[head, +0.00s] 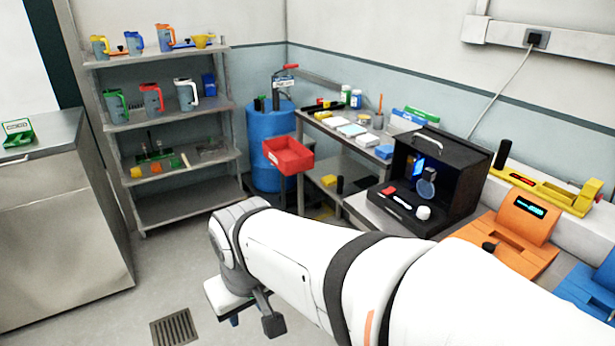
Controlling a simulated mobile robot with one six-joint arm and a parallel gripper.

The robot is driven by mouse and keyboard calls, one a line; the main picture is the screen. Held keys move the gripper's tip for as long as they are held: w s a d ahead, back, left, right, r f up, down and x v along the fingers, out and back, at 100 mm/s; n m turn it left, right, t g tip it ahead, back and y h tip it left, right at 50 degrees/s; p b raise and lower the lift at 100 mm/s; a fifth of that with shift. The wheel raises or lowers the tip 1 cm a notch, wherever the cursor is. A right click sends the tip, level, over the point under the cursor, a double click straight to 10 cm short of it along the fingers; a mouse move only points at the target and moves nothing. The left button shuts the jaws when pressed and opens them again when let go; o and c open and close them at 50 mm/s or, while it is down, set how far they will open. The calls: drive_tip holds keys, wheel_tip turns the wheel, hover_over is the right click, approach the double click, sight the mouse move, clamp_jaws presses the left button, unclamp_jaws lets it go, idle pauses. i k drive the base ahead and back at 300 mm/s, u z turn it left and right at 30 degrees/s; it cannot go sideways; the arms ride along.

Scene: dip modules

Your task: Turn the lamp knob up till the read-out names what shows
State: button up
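A black open-fronted box (462,170) with a carry handle stands on the bench at right. A blue glow and a round, lens-like disc (426,188) show inside it. On its front ledge are a white round knob (423,212), a white lever-like piece and a red piece. To its right, an orange console (508,243) has a small dark read-out (529,206) with cyan characters too small to read, and a black knob (489,246). I cannot tell which is the lamp knob. My gripper (250,318) hangs low over the floor, left of the bench, touching nothing visible; its fingers are mostly hidden.
My arm crosses the foreground and covers the bench's near side. A blue console (590,288) and a yellow fixture (548,192) are at right. A red bin (288,155), blue drum (268,135) and jug shelves (165,115) stand behind.

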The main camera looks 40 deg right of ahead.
sight(423, 213)
drive_tip(key=u, duration=0.15)
drive_tip(key=k, duration=1.45)
drive_tip(key=z, duration=0.85)
drive_tip(key=i, duration=1)
drive_tip(key=z, duration=0.1)
